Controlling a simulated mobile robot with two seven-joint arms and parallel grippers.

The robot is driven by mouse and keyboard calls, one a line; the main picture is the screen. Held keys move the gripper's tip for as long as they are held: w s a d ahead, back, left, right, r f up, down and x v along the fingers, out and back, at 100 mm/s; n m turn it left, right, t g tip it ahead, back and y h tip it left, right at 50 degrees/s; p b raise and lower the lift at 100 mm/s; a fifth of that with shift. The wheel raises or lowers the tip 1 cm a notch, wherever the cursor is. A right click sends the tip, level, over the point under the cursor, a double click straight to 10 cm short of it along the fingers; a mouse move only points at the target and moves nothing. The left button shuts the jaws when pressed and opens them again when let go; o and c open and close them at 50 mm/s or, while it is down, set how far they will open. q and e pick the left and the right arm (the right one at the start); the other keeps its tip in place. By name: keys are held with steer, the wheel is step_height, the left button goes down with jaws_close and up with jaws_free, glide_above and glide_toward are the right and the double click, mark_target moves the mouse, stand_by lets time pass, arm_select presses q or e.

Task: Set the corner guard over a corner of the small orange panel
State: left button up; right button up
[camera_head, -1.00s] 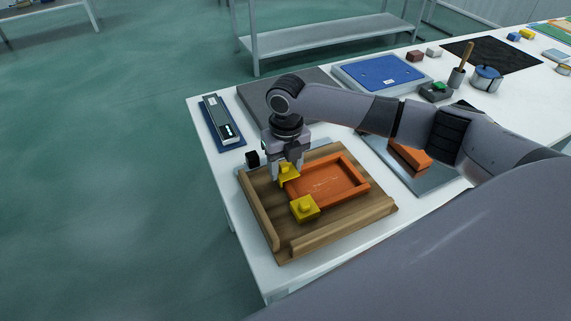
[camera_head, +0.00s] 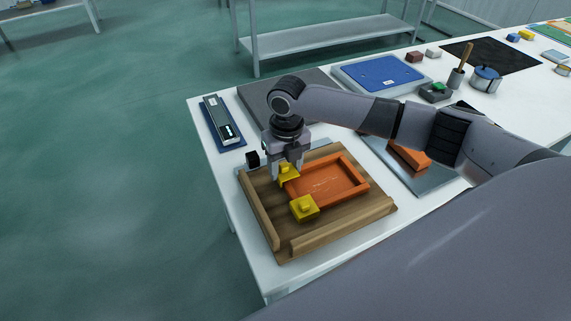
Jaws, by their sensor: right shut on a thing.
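The small orange panel (camera_head: 330,186) lies flat on a wooden fixture board (camera_head: 340,222) with raised rails. A yellow corner guard (camera_head: 304,208) sits at the panel's near-left corner. My right gripper (camera_head: 287,173) is shut on a second yellow corner guard (camera_head: 288,177) at the panel's far-left corner. The fingers hide part of this guard, and I cannot tell whether it is fully seated on the corner. My left gripper is not in view.
A dark blue tray with a grey device (camera_head: 222,122) lies at the table's left edge. A small black block (camera_head: 252,159) stands behind the fixture. A blue panel (camera_head: 380,72) lies farther back. An orange block (camera_head: 410,157) rests on a metallic plate to the right, under my arm.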

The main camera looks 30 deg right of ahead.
mark_target(284, 166)
steer(key=shift+s+f, duration=0.25)
steer(key=shift+f, duration=0.3)
steer(key=shift+s+f, duration=0.25)
steer(key=shift+f, duration=0.25)
steer(key=o, duration=1.1)
steer(key=shift+w+d, duration=0.1)
steer(key=shift+d, duration=0.05)
steer(key=shift+w+r, duration=0.1)
steer(key=shift+r, duration=0.4)
steer(key=r, duration=0.7)
steer(key=shift+w+a+r, duration=0.2)
steer(key=shift+a+r, duration=0.15)
steer(key=shift+r, duration=0.25)
